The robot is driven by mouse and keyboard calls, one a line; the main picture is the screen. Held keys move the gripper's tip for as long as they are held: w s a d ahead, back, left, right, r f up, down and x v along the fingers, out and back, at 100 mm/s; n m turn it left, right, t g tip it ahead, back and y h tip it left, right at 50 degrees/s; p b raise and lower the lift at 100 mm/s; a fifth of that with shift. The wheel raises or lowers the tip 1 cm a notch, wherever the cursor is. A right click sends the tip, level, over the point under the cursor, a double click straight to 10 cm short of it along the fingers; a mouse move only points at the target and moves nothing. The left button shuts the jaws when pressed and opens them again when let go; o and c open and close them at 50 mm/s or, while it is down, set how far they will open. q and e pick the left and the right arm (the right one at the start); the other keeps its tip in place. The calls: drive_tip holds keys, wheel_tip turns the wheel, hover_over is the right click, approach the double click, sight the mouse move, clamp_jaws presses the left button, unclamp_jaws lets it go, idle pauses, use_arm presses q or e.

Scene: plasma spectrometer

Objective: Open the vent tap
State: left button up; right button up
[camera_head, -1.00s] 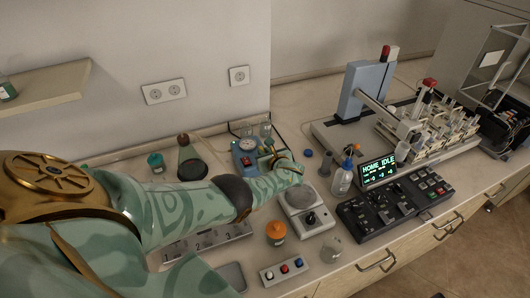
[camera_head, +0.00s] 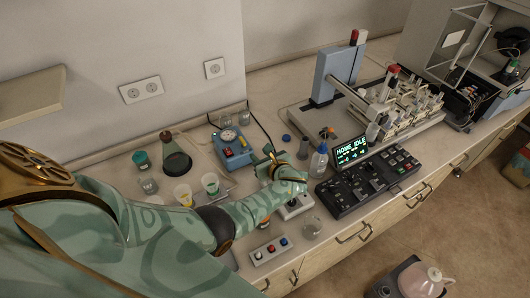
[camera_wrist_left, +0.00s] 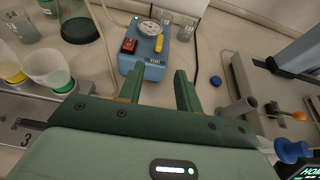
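A blue box (camera_head: 232,147) marked VENT stands at the back of the bench. It also shows in the wrist view (camera_wrist_left: 153,69), with a round gauge (camera_wrist_left: 149,26), a red switch (camera_wrist_left: 129,45) and a short yellow lever (camera_wrist_left: 159,43) that looks like the tap. The lever points roughly up and down in that view. My left gripper (camera_head: 263,162) is at the right front of the box. In the wrist view its two fingers (camera_wrist_left: 158,80) are apart, with nothing between them. They point at the box's front, short of the lever. My right gripper is out of view.
Two cups (camera_head: 183,194) and a conical flask (camera_head: 176,160) stand left of the box. Glass beakers (camera_wrist_left: 180,28) are behind it. A button box (camera_head: 270,251) lies in front.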

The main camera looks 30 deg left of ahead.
use_arm(q)
drive_tip(key=shift+v, duration=1.55)
drive_tip(key=shift+r, duration=0.1)
wheel_tip(320, 180, up, 8)
drive_tip(key=p, duration=0.8)
